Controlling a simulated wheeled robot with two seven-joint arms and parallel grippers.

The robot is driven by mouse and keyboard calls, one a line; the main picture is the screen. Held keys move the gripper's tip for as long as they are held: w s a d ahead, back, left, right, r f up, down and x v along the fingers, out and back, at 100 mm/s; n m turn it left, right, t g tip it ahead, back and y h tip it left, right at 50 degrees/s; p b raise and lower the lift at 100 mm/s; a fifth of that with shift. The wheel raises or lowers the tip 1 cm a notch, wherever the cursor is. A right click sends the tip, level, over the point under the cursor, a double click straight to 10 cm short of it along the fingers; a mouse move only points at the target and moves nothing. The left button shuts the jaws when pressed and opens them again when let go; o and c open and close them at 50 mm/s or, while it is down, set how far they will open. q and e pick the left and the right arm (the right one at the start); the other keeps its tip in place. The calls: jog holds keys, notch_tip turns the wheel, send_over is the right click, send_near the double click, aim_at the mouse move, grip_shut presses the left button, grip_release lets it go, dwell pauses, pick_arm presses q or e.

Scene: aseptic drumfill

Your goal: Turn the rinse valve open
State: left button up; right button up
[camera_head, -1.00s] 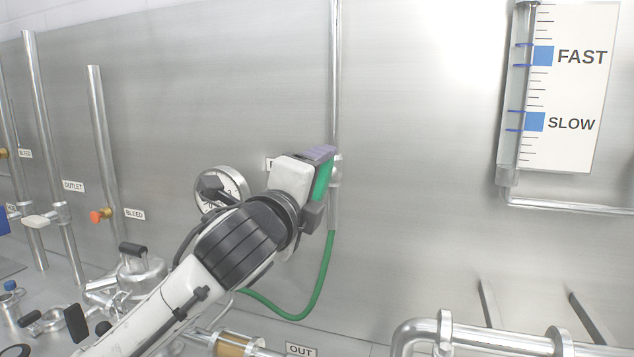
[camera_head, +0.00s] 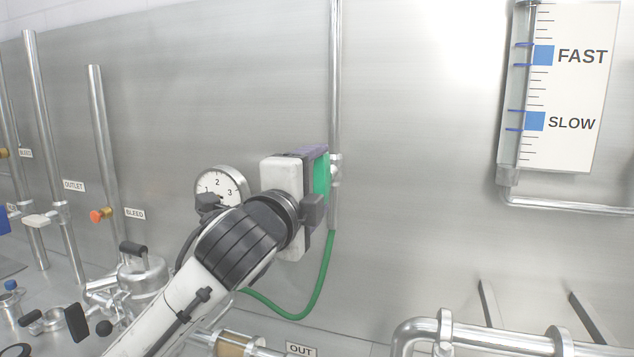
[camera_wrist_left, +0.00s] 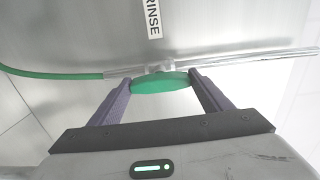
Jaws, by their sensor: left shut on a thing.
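The rinse valve has a green handle (camera_head: 322,178) on a thin vertical steel pipe (camera_head: 335,90) against the steel wall. In the left wrist view the green handle (camera_wrist_left: 160,82) lies between the fingers of my left gripper (camera_wrist_left: 165,84), which is shut on it. The handle's long side runs roughly along the pipe there. A "RINSE" label (camera_wrist_left: 152,17) is beside the valve. In the head view my left gripper (camera_head: 320,165) reaches the valve from the left and hides part of the handle. My right gripper is in neither view.
A round gauge (camera_head: 220,184) is just left of my left wrist. A green hose (camera_head: 325,270) hangs below the valve. A FAST/SLOW scale (camera_head: 565,90) is at the upper right. Steel pipework (camera_head: 480,340) lies along the bottom right. The wall between is clear.

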pick_arm(q)
jog(key=o, duration=1)
jog(key=shift+o, duration=0.2)
jog(key=b+v, duration=0.2)
jog(key=v, duration=0.8)
jog(key=shift+s, duration=0.25)
